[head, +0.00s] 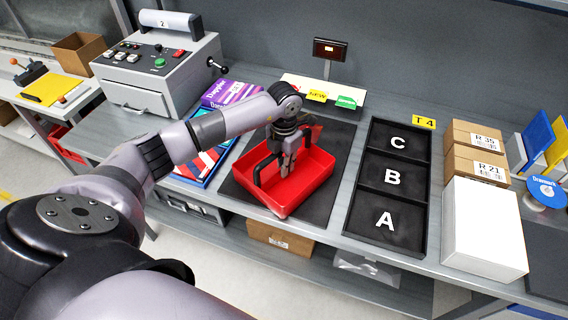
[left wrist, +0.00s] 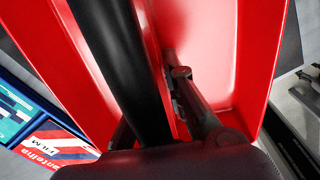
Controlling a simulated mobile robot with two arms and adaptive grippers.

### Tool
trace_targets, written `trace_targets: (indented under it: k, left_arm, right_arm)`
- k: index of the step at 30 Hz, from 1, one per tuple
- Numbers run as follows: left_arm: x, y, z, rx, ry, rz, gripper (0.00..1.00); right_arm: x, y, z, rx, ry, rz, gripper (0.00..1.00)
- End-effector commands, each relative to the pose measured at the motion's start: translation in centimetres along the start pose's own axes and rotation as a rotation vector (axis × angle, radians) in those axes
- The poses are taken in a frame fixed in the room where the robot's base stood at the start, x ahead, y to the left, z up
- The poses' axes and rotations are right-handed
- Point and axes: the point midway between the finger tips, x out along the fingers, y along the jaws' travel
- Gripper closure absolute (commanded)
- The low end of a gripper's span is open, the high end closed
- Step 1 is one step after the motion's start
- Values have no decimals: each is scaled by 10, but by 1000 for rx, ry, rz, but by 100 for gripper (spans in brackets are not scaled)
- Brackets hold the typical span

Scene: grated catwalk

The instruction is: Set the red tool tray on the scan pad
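The red tool tray (head: 300,192) is an open box with a black arched handle (head: 257,168). In the head view it is over the dark square mat (head: 335,137), which looks like the scan pad. The tray's front corner comes to the mat's front edge, and I cannot tell whether its bottom touches. My left gripper (head: 289,168) points down into the tray, its fingers close together at the handle. In the left wrist view the black handle bar (left wrist: 115,50) passes between the fingers, with red tray walls (left wrist: 262,60) on both sides. My right gripper is not in view.
A black rack marked A, B, C (head: 345,222) is right of the mat. Cartons (head: 460,165) and a white box (head: 485,225) stand farther right. Books (head: 205,165) lie left, near a grey machine (head: 160,65). A small display (head: 330,49) stands behind.

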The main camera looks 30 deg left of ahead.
Motion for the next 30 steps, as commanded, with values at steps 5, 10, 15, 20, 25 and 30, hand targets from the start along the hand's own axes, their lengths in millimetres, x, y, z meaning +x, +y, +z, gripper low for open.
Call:
trace_targets:
  k: [5,10,15,20,25,30]
  left_arm:
    - [0,0,0,0,0,0,74]
    - [0,0,0,0,0,0,74]
    - [-3,0,0,0,0,0,74]
    - [-18,1,2,0,-6,2,74]
    - [-53,1,1,0,-7,3,74]
    - [-89,1,2,0,-6,2,74]
  right_arm:
    - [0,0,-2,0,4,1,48]
    - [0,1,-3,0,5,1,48]
    - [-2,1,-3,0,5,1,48]
    - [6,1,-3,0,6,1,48]
    - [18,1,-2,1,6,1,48]
    - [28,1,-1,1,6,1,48]
